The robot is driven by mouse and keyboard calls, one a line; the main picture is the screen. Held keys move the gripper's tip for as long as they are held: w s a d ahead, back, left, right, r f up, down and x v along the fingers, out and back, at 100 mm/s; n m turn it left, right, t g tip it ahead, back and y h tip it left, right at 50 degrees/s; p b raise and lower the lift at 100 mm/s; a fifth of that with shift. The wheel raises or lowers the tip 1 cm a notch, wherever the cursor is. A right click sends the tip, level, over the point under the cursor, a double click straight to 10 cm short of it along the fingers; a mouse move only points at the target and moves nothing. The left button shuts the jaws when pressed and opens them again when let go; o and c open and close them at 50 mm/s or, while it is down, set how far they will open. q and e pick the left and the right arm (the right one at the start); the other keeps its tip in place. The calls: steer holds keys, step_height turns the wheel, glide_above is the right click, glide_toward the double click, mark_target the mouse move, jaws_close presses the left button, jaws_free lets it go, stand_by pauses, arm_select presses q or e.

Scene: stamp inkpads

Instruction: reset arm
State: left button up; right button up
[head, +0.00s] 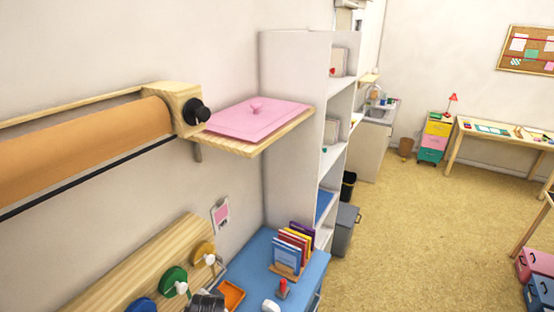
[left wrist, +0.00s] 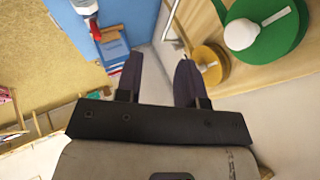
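My left gripper (left wrist: 159,72) shows in the left wrist view with its two dark fingers apart and nothing between them. Beyond the fingers are a yellow disc (left wrist: 211,62) and a green disc (left wrist: 265,38) on a wooden board. In the head view a dark part at the bottom edge looks like my left arm, but its fingers cannot be made out there. My right gripper is in neither view. A small red-handled stamp (head: 283,288) stands on the blue desk top (head: 252,251), near an orange tray (head: 230,294).
Books in a wooden holder (head: 285,270) stand on the desk beside a white shelf unit (head: 290,85). Open floor (head: 420,220) lies right.

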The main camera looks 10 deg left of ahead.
arm_select(q)
steer(key=s+d+r+n+t+h, duration=0.1)
steer(key=s+r+n+t, duration=0.1)
steer(key=s+r+n, duration=0.3)
steer(key=s+d+r+t+h, duration=0.1)
steer(key=s+d+r+h, duration=0.15)
steer(key=r, duration=0.45)
steer(key=s+f+g+p, duration=0.1)
steer(key=s+f, duration=0.3)
steer(key=s, duration=0.6)
steer(key=s+a+f+m+g+p, duration=0.1)
steer(key=s+f+g, duration=0.2)
steer(key=s, duration=0.7)
steer(key=s+f+g+p, duration=0.1)
steer(key=s+f+g, duration=0.1)
steer(key=s+f, duration=0.5)
steer(key=s, duration=0.3)
steer(key=shift+a, duration=0.25)
steer(key=shift+o, duration=0.2)
